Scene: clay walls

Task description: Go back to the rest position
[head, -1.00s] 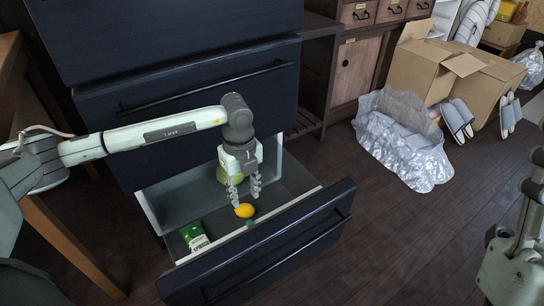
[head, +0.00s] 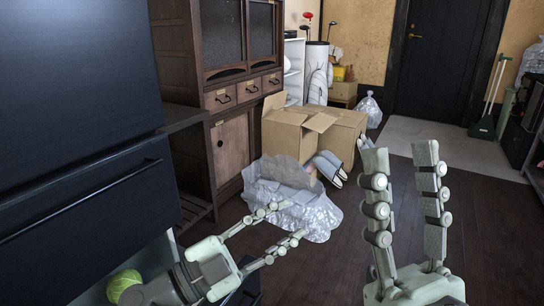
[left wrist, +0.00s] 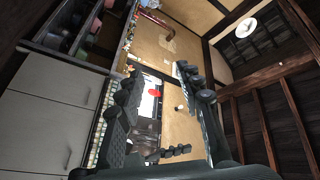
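My left gripper (head: 292,220) is open and empty in the head view, its fingers pointing right in front of the dark cabinet. In the left wrist view its fingers (left wrist: 158,75) are spread apart with nothing between them, facing the far wall and ceiling. My right gripper (head: 402,150) is open and empty, its fingers pointing up on the right side of the head view. A green cabbage (head: 124,284) shows at the lower left, in the open drawer, partly covered by my left arm. The lemon and the green packet are out of view.
The dark blue cabinet (head: 75,110) fills the left. A wooden cupboard (head: 232,148), cardboard boxes (head: 290,132), a crumpled plastic sheet (head: 300,205) and slippers (head: 328,167) stand beyond. The dark floor (head: 490,240) is clear at right, towards a black door (head: 440,55).

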